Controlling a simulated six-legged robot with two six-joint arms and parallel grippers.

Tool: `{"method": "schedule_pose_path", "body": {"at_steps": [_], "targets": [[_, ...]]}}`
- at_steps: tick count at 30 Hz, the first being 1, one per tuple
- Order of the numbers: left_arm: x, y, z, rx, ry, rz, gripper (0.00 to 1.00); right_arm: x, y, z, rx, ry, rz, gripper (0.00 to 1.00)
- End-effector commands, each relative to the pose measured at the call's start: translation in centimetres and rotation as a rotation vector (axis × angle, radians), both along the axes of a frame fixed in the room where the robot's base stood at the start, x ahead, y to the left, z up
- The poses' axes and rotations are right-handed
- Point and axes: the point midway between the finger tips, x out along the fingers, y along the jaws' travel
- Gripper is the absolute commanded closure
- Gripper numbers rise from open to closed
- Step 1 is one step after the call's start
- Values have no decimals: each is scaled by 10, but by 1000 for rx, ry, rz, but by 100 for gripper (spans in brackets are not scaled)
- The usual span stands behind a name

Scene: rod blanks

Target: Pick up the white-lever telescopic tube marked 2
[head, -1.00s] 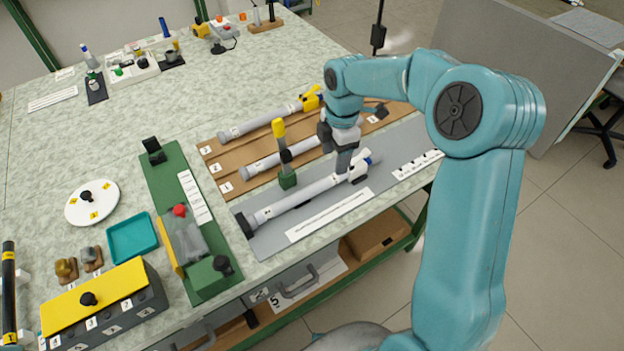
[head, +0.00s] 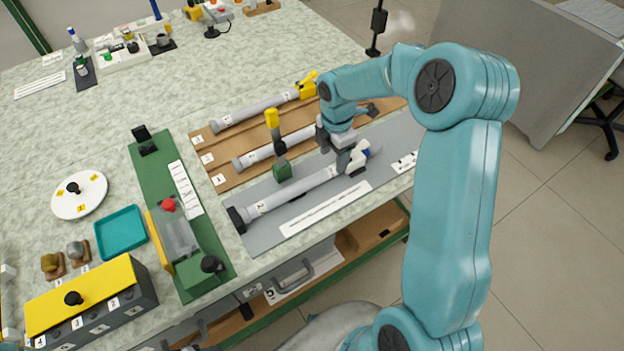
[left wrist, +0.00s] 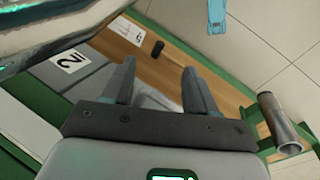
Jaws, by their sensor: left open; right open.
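The grey telescopic tube (head: 300,190) marked 2 lies on a grey mat near the table's front edge. My right gripper (head: 343,166) is over this tube, just left of the white lever. Its fingers are open and point down; whether they straddle or touch the tube, I cannot tell. My left gripper (left wrist: 157,88) shows in the left wrist view, open and empty, near a wooden shelf; the head view does not show it.
A brown board (head: 225,178) behind holds two more tubes, one with a yellow lever (head: 306,84). A yellow-topped post on a green block (head: 283,171) stands close behind the tube. A green fixture (head: 150,185), teal tray (head: 122,216) and yellow-lidded box (head: 75,290) lie left.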

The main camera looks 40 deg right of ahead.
Motion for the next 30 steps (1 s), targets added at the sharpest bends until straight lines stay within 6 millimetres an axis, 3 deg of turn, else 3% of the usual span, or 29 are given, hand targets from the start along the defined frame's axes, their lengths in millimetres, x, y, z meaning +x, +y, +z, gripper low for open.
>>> {"method": "schedule_pose_path", "body": {"at_steps": [10, 19, 20, 24, 30], "targets": [[0, 0, 4, 0, 0, 0, 43, 2, -2, -46, 0, 3, 1, 38], [0, 0, 4, 0, 0, 0, 43, 2, -3, -54, 0, 0, 0, 38], [0, 0, 4, 0, 0, 0, 43, 2, -3, -54, 0, 0, 0, 41], [0, 0, 4, 0, 0, 0, 43, 2, -3, -54, 0, 0, 1, 84], [0, 0, 4, 0, 0, 0, 43, 2, -3, -53, 0, -1, 1, 84]]}}
